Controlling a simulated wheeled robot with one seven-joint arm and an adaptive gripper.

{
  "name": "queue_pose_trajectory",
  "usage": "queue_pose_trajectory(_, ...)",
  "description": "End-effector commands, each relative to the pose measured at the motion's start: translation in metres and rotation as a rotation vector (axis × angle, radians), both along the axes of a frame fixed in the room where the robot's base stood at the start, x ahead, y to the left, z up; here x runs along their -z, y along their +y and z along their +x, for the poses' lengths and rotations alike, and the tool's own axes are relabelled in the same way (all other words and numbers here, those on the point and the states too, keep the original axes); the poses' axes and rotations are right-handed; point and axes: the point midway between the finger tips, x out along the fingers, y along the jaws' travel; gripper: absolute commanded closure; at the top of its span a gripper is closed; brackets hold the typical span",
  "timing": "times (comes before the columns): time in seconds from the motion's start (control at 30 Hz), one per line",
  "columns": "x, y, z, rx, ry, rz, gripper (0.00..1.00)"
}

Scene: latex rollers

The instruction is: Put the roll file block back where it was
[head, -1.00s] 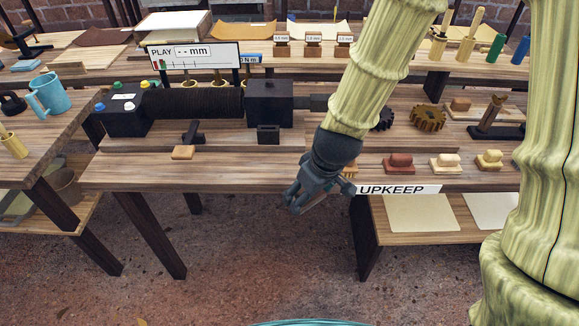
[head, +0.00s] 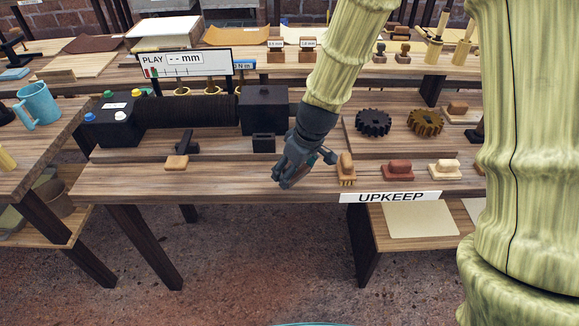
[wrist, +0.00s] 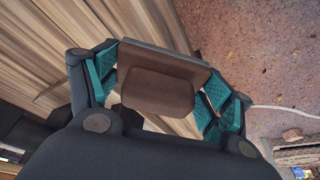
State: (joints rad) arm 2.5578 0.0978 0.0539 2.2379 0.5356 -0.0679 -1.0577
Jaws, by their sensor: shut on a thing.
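My gripper (head: 291,174) is over the front part of the workbench, left of the UPKEEP sign (head: 393,197). In the wrist view my gripper (wrist: 160,85) is shut on a brown block, which I take to be the roll file block (wrist: 158,90). It has a flat wide plate and a raised rounded grip, with teal finger pads on both sides. In the head view the fingers hide the block. Whether it touches the bench cannot be told.
A bristled brush (head: 346,170), a red-brown block (head: 397,170) and a cream block (head: 444,170) stand in a row right of my gripper. A black machine (head: 264,108) stands behind. A small tan block (head: 176,163) lies left. The bench front between is clear.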

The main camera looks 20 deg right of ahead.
Motion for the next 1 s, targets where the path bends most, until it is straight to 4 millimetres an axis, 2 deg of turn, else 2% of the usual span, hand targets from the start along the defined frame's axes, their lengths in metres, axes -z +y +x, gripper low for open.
queue_pose_trajectory(0.1,0.001,-0.001,0.019,0.001,-0.002,-0.001,0.54)
queue_pose_trajectory(0.47,0.004,-0.002,0.041,-0.001,-0.001,-0.001,0.54)
queue_pose_trajectory(0.73,0.034,-0.001,0.039,-0.001,0.001,0.002,0.54)
queue_pose_trajectory(1.0,0.038,-0.002,0.04,-0.001,-0.001,0.0,0.54)
